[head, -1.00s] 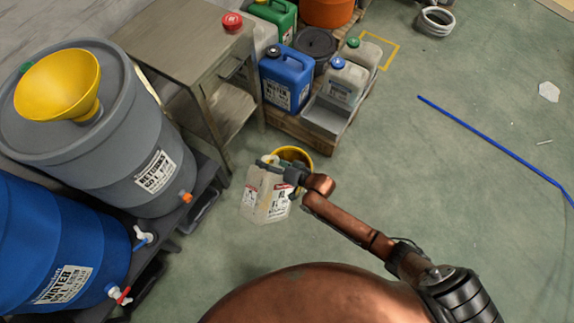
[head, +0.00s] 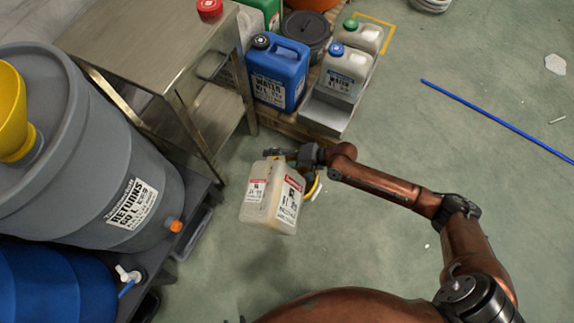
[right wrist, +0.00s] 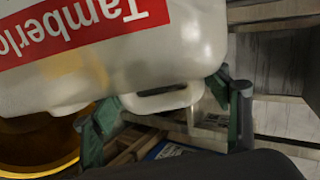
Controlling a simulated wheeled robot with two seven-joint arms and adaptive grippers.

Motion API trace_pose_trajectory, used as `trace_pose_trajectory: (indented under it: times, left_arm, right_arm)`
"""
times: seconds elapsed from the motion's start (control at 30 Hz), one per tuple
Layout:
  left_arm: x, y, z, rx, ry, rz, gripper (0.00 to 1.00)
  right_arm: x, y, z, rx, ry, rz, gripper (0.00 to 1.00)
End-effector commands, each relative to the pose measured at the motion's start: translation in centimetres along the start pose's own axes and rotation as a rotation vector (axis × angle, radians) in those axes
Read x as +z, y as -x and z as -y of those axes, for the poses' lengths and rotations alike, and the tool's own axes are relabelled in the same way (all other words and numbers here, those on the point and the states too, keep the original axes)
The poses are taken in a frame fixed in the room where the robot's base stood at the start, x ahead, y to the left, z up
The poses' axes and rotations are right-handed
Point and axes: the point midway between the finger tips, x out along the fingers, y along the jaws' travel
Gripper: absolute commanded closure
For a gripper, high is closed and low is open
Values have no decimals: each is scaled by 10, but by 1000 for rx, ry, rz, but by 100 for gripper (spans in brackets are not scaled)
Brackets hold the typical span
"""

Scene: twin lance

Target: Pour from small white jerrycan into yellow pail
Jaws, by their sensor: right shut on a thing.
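The small white jerrycan (head: 268,208), translucent with red and white labels, hangs above the floor in the head view. My right gripper (head: 284,154) is shut on its handle, at the top. In the right wrist view, the jerrycan (right wrist: 150,60) fills the top, and its handle lies between the green-padded fingers of the gripper (right wrist: 165,118). The yellow pail (head: 314,188) shows only as a sliver behind the jerrycan and gripper. Its inside and rim (right wrist: 40,150) show at the left of the right wrist view. The jerrycan's mouth is not clearly visible. My left gripper is not in view.
A metal table (head: 150,45) and a grey returns drum (head: 85,150) with a yellow funnel (head: 12,110) stand left. A blue jerrycan (head: 278,70) and other containers stand on a pallet behind. A blue rod (head: 495,120) lies on the floor at right, where most floor is clear.

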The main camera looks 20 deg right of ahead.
Motion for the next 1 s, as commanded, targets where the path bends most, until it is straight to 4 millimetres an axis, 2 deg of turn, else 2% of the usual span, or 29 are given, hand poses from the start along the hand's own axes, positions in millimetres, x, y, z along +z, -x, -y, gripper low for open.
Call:
trace_pose_trajectory:
  times: [0.03, 0.13, 0.3, 0.5, 0.63, 0.8, 1.0]
  left_arm:
    - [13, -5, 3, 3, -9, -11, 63]
    - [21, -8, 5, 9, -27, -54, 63]
    - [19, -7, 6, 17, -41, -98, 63]
    - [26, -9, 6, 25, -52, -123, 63]
    - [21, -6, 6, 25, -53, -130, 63]
    - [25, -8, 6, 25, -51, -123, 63]
    - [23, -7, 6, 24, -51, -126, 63]
  right_arm:
    - [-1, -5, -8, 2, -21, 13, 76]
    - [-2, -8, -12, 2, -51, 35, 76]
    - [-6, -7, -7, -4, -79, 52, 76]
    - [-7, -11, -14, -1, -110, 74, 76]
    - [-10, -8, -8, -6, -118, 78, 76]
    - [-10, -11, -15, 0, -146, 96, 76]
    - [-12, -10, -12, -5, -165, 109, 76]
